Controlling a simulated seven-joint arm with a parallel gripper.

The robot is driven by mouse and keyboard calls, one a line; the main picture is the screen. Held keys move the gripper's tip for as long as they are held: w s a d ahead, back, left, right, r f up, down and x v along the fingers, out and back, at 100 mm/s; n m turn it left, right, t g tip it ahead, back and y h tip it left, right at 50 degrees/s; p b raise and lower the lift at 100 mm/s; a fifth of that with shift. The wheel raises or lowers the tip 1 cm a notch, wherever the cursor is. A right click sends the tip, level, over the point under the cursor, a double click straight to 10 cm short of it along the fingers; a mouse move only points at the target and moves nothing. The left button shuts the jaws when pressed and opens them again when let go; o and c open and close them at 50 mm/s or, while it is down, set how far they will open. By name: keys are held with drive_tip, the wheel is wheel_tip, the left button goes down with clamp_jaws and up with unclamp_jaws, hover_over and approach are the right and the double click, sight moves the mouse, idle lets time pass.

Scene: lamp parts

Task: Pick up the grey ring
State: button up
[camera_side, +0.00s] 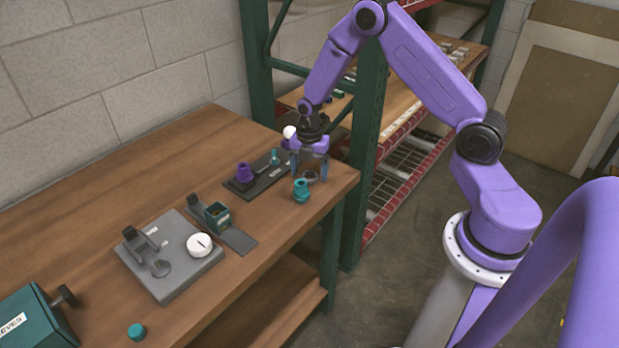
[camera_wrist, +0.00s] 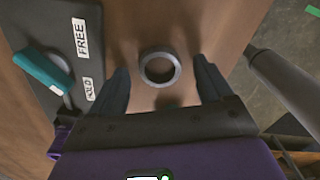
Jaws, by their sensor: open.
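The grey ring (camera_wrist: 175,70) lies flat on the wooden table, and its hole shows wood through it in the wrist view. In the side view the ring (camera_side: 311,177) shows small and partly hidden near the table's right end. My gripper (camera_wrist: 163,78) is open, with one dark finger to the left of the ring and one to the right. The ring lies between the fingers in that view, apart from both. In the side view my gripper (camera_side: 310,176) points down over the ring. I cannot tell the exact height of the fingertips above the table.
A teal part (camera_side: 301,191) stands close beside my gripper. A dark board (camera_side: 239,190) with a purple part (camera_side: 244,173) lies to its left; its FREE and HOLD labels show in the wrist view. A grey base (camera_side: 151,281) sits farther left. The table edge is close on the right.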

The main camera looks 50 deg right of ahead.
drive_tip(key=shift+f, duration=0.3)
drive_tip(key=shift+c, duration=0.4)
drive_tip(key=c, duration=1)
drive_tip(key=shift+r, duration=0.15)
drive_tip(key=shift+c, duration=0.2)
